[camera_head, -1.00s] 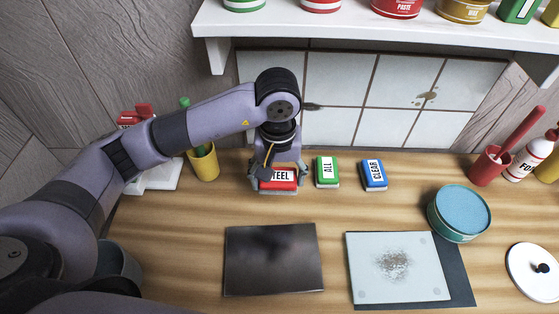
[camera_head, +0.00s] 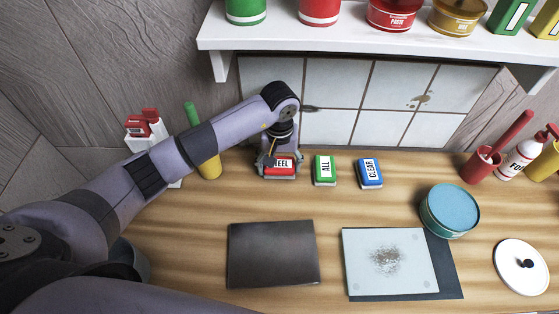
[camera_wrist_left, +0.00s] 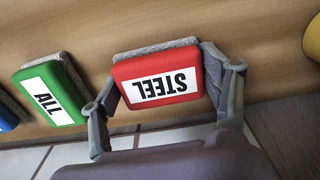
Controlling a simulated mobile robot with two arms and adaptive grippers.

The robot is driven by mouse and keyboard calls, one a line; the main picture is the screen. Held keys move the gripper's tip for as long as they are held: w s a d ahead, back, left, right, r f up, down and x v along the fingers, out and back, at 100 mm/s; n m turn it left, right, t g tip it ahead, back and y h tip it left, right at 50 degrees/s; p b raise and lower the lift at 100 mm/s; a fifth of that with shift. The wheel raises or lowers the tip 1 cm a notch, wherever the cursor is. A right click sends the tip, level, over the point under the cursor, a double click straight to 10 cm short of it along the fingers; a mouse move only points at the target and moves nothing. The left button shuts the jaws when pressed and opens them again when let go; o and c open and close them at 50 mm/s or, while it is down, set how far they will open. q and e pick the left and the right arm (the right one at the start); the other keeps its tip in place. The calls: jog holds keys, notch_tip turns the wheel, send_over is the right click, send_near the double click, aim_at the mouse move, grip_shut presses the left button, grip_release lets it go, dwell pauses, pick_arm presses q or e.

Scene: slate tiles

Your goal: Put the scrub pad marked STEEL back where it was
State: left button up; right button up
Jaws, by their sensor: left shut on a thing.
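The red scrub pad marked STEEL (camera_head: 283,166) is at the back of the wooden counter, left of the other pads. It also shows in the left wrist view (camera_wrist_left: 158,77), its label upside down there. My left gripper (camera_head: 279,170) is shut on it, with one finger at each end of the pad (camera_wrist_left: 168,90). The pad appears to be at counter level; I cannot tell whether it rests fully on the wood. My right gripper is not in view.
A green pad marked ALL (camera_head: 325,170) and a blue pad marked CLEAR (camera_head: 370,173) stand to the right. A dark plate (camera_head: 272,255) and a stained glass plate (camera_head: 390,285) lie in front. A shelf (camera_head: 380,40) overhangs the tiles. A blue-topped tin (camera_head: 449,208) is at right.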

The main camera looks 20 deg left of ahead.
aim_at(280, 164)
pick_arm(q)
jog(key=shift+f+b, duration=0.2)
jog(key=shift+b, duration=0.15)
jog(key=o, duration=1.1)
jog(key=shift+r, duration=0.15)
jog(key=shift+r+p, duration=0.2)
jog(key=shift+p, duration=0.25)
notch_tip(280, 164, up, 6)
jog(key=shift+r+b, duration=0.15)
jog(key=shift+b, duration=0.75)
jog(key=shift+r, duration=0.5)
